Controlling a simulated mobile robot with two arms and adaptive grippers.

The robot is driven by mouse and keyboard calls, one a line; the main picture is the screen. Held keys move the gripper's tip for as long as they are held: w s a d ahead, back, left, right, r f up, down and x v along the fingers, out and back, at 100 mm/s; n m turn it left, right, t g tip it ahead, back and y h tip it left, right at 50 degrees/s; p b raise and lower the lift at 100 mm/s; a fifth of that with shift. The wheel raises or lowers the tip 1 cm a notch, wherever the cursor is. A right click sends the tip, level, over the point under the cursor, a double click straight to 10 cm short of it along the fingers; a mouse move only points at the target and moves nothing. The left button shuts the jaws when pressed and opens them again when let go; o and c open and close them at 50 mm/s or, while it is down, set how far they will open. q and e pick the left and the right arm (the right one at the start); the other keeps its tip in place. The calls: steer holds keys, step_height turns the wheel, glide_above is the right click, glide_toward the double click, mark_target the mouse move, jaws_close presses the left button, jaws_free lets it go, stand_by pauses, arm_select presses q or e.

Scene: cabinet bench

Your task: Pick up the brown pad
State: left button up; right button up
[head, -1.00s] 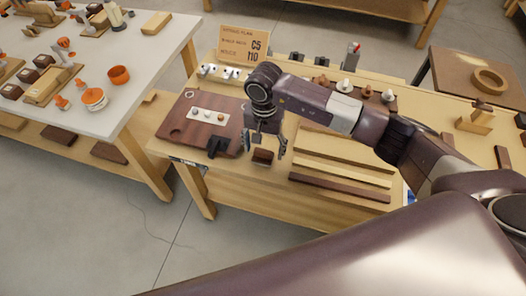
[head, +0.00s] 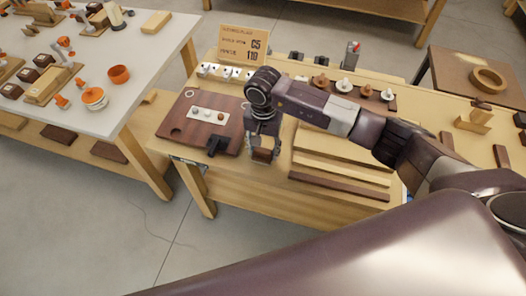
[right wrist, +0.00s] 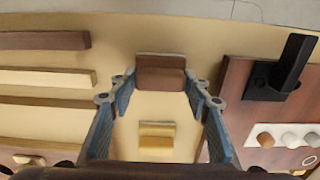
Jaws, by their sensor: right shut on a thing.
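The brown pad (head: 262,154) is a small dark-brown block near the front edge of the wooden bench. It also shows in the right wrist view (right wrist: 160,76), with a paler strip along its far edge. My right gripper (head: 263,157) points down over it, with a finger on each side. In the right wrist view the fingertips (right wrist: 160,84) are closed in against the pad's two sides. In the head view the fingers partly hide the pad. I cannot tell any gap between the pad and the bench. My left gripper is not in view.
A brown board (head: 183,127) with a black bracket (head: 217,145) lies just left of the gripper. Long wooden strips (head: 340,172) lie to the right. A price sign (head: 243,44) stands at the back.

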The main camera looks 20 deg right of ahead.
mark_target(263, 148)
steer(key=shift+r, duration=0.15)
arm_select(q)
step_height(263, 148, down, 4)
steer(key=b, duration=0.4)
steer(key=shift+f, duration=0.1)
arm_select(e)
step_height(263, 148, up, 20)
steer(key=o, duration=0.4)
steer(key=shift+c, duration=1.4)
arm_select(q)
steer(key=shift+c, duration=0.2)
